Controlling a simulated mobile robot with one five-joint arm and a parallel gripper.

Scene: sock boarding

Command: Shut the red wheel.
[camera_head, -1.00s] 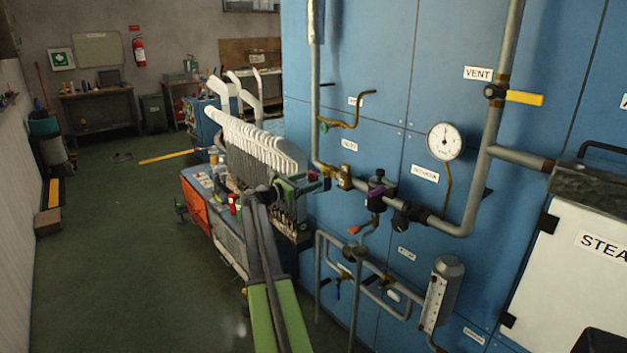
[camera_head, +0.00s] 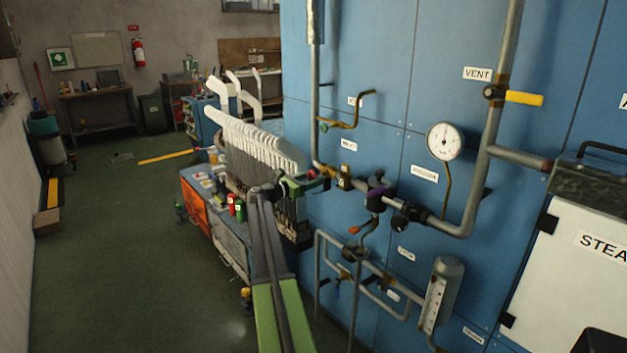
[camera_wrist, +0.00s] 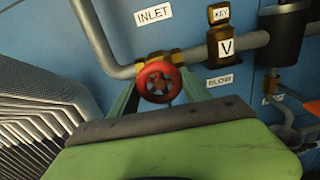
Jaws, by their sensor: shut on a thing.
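The red wheel (camera_wrist: 159,82) is a small round handwheel on a brass valve (camera_wrist: 170,60) under the INLET label. It faces the wrist camera in the upper middle of the wrist view. My gripper (camera_wrist: 160,88) has one green finger at each side of the wheel and is shut on it. The green plate of my gripper covers the lower part of that view. In the head view my gripper (camera_head: 307,184) is at the pipe on the blue wall, and the wheel is mostly hidden there.
A pressure gauge (camera_head: 445,141) and a yellow VENT lever (camera_head: 524,98) are farther right. A rack of white boards (camera_head: 250,140) stands close at left. The floor at left is open.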

